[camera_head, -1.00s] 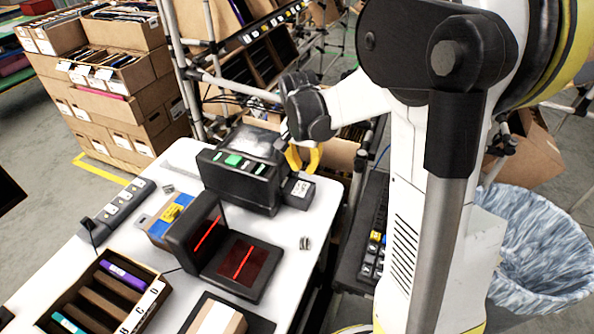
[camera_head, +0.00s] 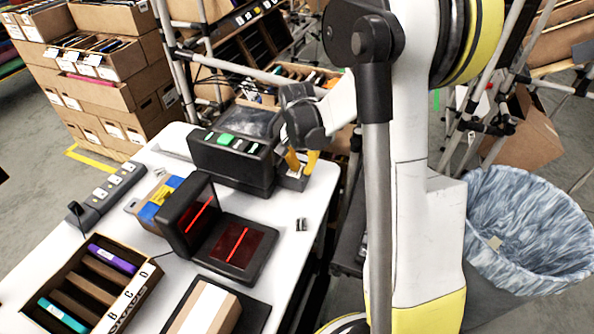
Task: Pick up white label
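The black label printer (camera_head: 232,160) stands at the far right part of the white table. A small grey-white box (camera_head: 291,181) sits at its right end, directly below my gripper. My gripper (camera_head: 300,168) has two yellow fingers pointing down at this box. A narrow gap seems to show between them, but the fingertips are small and partly merge with the box. I cannot make out a white label between the fingers. A small white-and-dark piece (camera_head: 302,225) lies on the table near its right edge, apart from the gripper.
A black scanner (camera_head: 238,250) with red light lines stands in front of the printer. A carton (camera_head: 210,308) lies on a dark pad, and a divided box (camera_head: 135,300) is at the left. A lined bin (camera_head: 525,225) stands at right with a small pale piece (camera_head: 494,242) inside.

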